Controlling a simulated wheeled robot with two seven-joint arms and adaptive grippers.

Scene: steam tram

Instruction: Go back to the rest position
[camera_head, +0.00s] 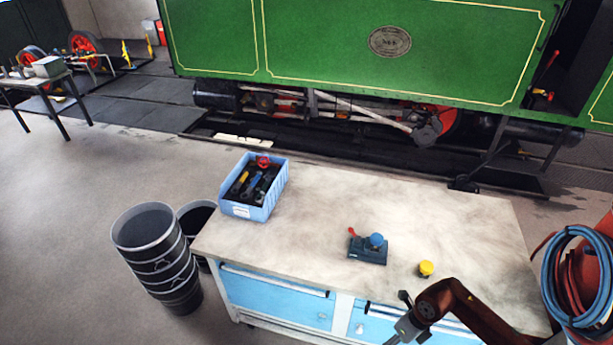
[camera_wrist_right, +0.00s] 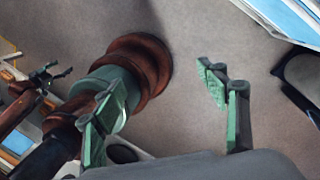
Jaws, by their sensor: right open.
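My right gripper (camera_wrist_right: 160,92) is open in the right wrist view. Its green-padded fingers stand well apart with nothing between them, above bare floor. In the head view, a dark red-brown arm of mine comes in from the lower right over the bench's front edge, and its grey gripper (camera_head: 398,332) is partly visible near the drawers. My left gripper (camera_wrist_right: 50,77) appears small at the left of the wrist view. Its dark fingers look spread and empty. The left arm is not in the head view.
Stacked black buckets (camera_head: 158,255) stand left. A blue hose coil (camera_head: 580,275) hangs right. The green tram (camera_head: 330,45) stands behind.

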